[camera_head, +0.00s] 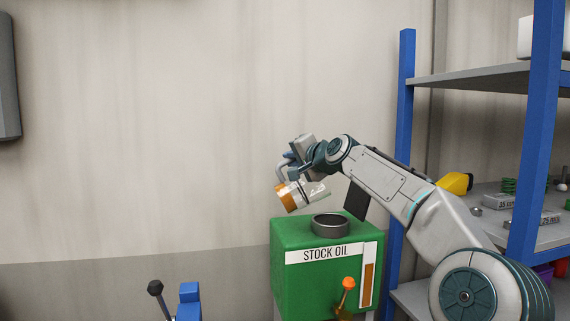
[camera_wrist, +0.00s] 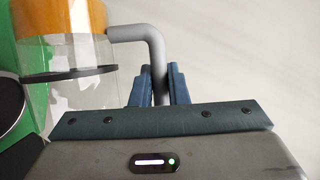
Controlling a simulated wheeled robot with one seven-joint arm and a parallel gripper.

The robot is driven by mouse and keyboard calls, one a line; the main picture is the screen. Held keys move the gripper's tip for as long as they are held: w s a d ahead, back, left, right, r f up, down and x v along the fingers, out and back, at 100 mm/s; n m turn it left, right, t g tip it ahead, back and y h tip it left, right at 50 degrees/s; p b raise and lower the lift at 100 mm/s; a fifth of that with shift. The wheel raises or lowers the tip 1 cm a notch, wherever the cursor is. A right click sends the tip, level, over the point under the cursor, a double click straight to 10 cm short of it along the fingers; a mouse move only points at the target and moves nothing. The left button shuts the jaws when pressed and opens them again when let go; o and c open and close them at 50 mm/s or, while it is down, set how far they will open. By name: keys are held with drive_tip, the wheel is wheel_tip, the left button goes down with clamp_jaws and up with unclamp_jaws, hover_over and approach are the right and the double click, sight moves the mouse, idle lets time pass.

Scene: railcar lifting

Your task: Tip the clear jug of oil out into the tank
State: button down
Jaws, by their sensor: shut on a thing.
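The green tank (camera_head: 300,258) is labelled STOCK OIL and has a round dark-rimmed filler opening (camera_head: 330,224) on top. The clear jug (camera_head: 313,191) is tilted well over onto its side, above and a little left of the opening. Its orange part lies at the left end and its clear part at the right. My gripper (camera_head: 291,164) is shut on the jug's grey handle. In the wrist view, my gripper's blue fingers (camera_wrist: 161,88) pinch the handle (camera_wrist: 135,33), and the jug (camera_wrist: 85,90) is at upper left. I see no stream of oil.
An orange-knobbed lever (camera_head: 348,284) and an amber gauge strip (camera_head: 368,285) are on the tank's front. A blue-framed shelf (camera_head: 480,78) with a yellow object (camera_head: 456,182) and several small parts stands at right. A black-knobbed lever (camera_head: 156,288) is at lower left.

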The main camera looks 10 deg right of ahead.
drive_tip(key=shift+d+f, duration=0.1)
drive_tip(key=shift+d, duration=0.05)
drive_tip(key=shift+d+m+y+b, duration=0.3)
drive_tip(key=shift+d+m+b, duration=0.4)
drive_tip(key=shift+b, duration=0.3)
drive_tip(key=shift+s+d+f+m+t+y+b, duration=0.15)
drive_tip(key=shift+d+f+m+t+b, duration=0.15)
drive_tip(key=shift+d+m+b, duration=0.35)
drive_tip(key=shift+d+f+m+t+y+b, duration=0.15)
drive_tip(key=shift+d+m+t+b, duration=0.25)
drive_tip(key=shift+d+b, duration=0.45)
drive_tip(key=shift+d+r+m+b, duration=0.4)
drive_tip(key=shift+d+r+m, duration=0.1)
drive_tip(key=shift+d+m, duration=0.3)
drive_tip(key=shift+s+d+r+m+t+b, duration=0.15)
drive_tip(key=shift+d+m+t+b, duration=0.3)
drive_tip(key=shift+d, duration=0.5)
drive_tip(key=shift+d+r, duration=0.1)
